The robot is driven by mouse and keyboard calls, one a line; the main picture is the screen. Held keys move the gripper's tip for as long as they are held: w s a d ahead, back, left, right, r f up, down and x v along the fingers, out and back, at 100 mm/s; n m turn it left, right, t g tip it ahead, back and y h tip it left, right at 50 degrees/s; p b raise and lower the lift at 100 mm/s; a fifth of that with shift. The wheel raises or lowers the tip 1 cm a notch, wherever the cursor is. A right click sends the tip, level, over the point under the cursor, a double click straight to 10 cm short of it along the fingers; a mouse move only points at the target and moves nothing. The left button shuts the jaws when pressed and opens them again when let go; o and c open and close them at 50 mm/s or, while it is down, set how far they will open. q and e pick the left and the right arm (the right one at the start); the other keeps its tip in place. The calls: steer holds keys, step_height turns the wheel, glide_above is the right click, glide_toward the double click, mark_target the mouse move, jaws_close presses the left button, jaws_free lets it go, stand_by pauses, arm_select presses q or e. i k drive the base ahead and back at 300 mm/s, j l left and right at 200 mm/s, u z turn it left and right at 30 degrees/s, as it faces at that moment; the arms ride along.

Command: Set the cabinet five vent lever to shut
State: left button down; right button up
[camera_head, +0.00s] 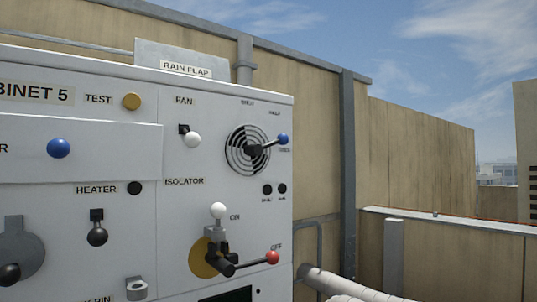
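Cabinet 5 (210,92) is a pale grey panel filling the left of the head view. On its right part is a round, dark slotted vent (240,162). A black vent lever pivots at the vent's centre and ends in a blue knob (283,139). The lever points right and slightly up, with its knob just above the lowest of three small labels around the vent. These labels are too small to read surely; the top one stands above the vent. Neither of my grippers shows.
Below the vent is the isolator, with a white knob (218,210) and a red-ended handle (272,258) sticking out right. Left are the fan switch (192,140), a blue knob (59,148) and the heater switch (97,236). Pipes (345,285) run low right of the cabinet.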

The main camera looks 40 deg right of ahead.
mark_target(253, 149)
steer(key=k+l, duration=0.1)
steer(key=l, duration=0.45)
steer(key=k+l, duration=0.1)
steer(key=l, duration=1.05)
steer(key=k, duration=0.05)
